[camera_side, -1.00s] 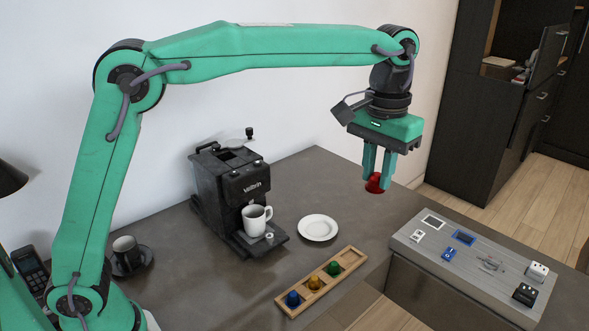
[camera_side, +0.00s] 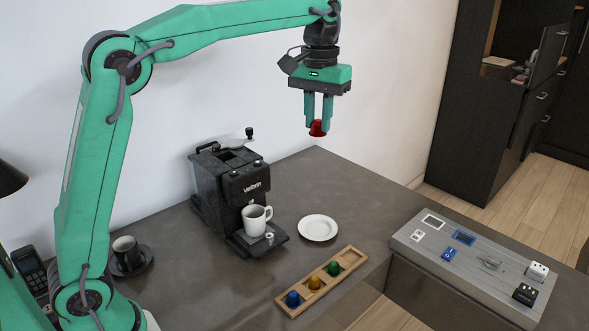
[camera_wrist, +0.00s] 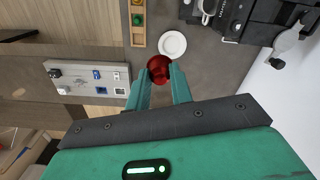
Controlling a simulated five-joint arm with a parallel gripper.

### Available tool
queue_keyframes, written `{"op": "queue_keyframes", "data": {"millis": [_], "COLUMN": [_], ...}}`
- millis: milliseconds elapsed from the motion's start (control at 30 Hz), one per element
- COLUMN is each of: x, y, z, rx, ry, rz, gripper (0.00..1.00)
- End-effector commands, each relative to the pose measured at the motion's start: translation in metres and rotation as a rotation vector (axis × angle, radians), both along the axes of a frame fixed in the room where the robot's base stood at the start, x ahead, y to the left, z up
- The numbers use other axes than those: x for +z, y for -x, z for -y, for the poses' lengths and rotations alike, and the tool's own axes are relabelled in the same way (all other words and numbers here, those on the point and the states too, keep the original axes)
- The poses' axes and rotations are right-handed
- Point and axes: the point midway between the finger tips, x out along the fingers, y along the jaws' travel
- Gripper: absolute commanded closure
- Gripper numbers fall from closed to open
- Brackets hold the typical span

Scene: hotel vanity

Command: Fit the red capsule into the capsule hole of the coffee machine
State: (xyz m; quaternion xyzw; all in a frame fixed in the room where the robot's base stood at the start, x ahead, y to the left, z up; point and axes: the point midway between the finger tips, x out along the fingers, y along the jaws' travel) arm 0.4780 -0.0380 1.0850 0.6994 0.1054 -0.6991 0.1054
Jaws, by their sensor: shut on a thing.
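My gripper (camera_side: 319,127) is shut on the red capsule (camera_side: 317,129) and holds it in the air, above and to the right of the coffee machine. In the wrist view the red capsule (camera_wrist: 159,68) sits between the two green fingertips. The black coffee machine (camera_side: 231,186) stands on the counter near the wall, with an open-looking hole on its top (camera_side: 232,156) and a lever beside it. A white cup (camera_side: 256,217) stands under its front. The inside of the hole is too small to make out.
A white saucer (camera_side: 318,228) lies right of the machine. A wooden rack (camera_side: 320,285) holds blue, yellow and green capsules, with an empty slot at its far end. A grey panel (camera_side: 470,265) with switches is at the right. A dark cup (camera_side: 128,254) and a phone (camera_side: 31,270) are at the left.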

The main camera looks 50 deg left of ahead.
Motion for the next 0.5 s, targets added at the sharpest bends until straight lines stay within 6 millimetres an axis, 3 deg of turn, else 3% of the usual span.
{"op": "queue_keyframes", "data": {"millis": [100, 500], "x": [0.001, 0.0], "y": [0.003, 0.032], "z": [-0.039, -0.154], "rx": [0.072, 0.296], "ry": [0.0, 0.0], "rz": [0.001, 0.002], "gripper": [0.99, 0.99]}}
